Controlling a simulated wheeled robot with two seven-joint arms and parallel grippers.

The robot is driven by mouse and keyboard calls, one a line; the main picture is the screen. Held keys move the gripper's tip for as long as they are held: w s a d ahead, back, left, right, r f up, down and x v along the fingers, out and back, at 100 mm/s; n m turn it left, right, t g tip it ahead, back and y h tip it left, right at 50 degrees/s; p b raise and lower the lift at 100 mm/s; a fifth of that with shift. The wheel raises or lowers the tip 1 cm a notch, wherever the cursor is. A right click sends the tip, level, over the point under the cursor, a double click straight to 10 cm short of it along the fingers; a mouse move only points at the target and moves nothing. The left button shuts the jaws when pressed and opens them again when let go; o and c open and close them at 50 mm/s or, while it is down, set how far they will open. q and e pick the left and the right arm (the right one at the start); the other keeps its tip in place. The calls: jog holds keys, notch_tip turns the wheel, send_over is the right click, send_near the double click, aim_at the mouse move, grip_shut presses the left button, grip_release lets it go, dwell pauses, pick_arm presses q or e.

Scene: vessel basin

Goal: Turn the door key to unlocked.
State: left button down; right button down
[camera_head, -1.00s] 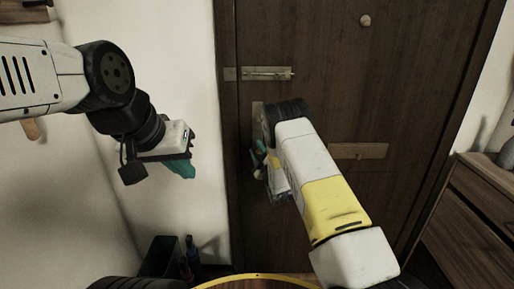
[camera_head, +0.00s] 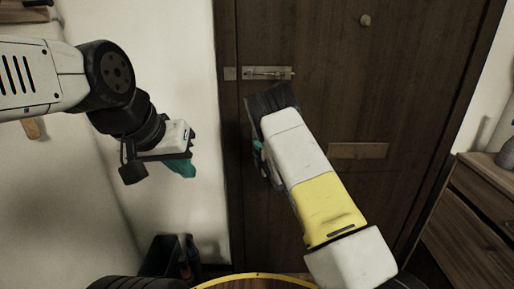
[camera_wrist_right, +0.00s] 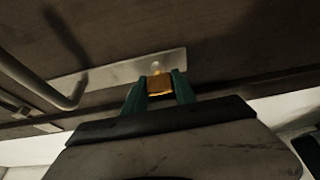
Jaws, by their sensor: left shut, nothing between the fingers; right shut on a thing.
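The brown wooden door (camera_head: 390,100) fills the middle of the head view. In the right wrist view my right gripper (camera_wrist_right: 159,86) has its teal fingers shut on the small golden key (camera_wrist_right: 159,84) at the metal lock plate (camera_wrist_right: 115,78). A bent metal door handle (camera_wrist_right: 50,88) is left of it on the same plate. In the head view my right arm hides the key and most of the lock. My left gripper (camera_head: 180,167) hangs shut and empty in front of the pale wall, left of the door.
A metal bolt (camera_head: 267,73) is on the door above my right arm, with a letter slot plate (camera_head: 358,151) to the right. A wooden drawer cabinet (camera_head: 470,215) stands at right. A dark bin (camera_head: 160,255) is on the floor at lower left.

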jog(key=shift+f, duration=0.1)
jog(key=c, duration=1)
grip_release()
jog(key=shift+s, duration=0.1)
jog(key=v, duration=0.7)
jog(key=shift+s+d, duration=0.15)
jog(key=shift+s, duration=0.15)
